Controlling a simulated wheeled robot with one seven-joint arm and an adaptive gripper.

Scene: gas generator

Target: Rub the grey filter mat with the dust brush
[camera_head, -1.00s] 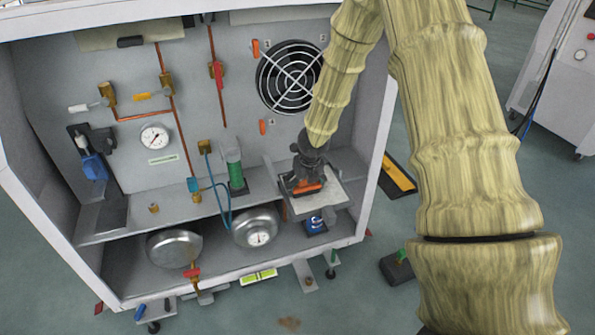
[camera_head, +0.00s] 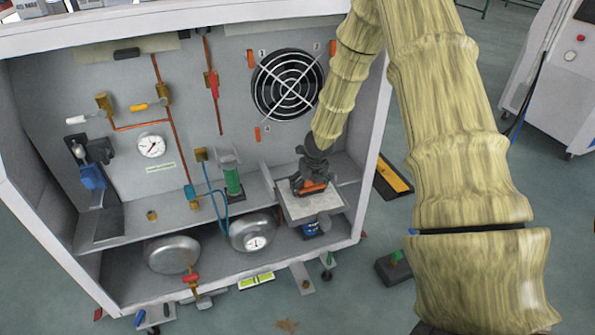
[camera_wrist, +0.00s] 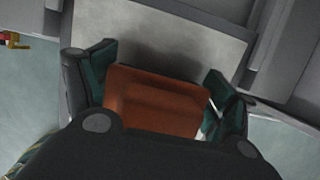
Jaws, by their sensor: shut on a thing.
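My gripper (camera_head: 312,182) is at the right side of the open cabinet, over the light grey filter mat (camera_head: 312,208). It is shut on the orange-brown dust brush (camera_head: 316,188). In the wrist view, the brush (camera_wrist: 155,103) sits between the two dark green finger pads of my gripper (camera_wrist: 158,92). The mat (camera_wrist: 185,40) spreads beyond the brush as a pale flat surface. The bristles are hidden under the brush body, so I cannot tell whether they touch the mat.
The fan grille (camera_head: 288,84) is on the back wall above, with orange clips around it. A green cylinder (camera_head: 232,178) and a blue hose (camera_head: 212,200) are left of the mat. Two round metal vessels (camera_head: 172,254) lie on the lower shelf. A blue can (camera_head: 311,228) stands below the mat.

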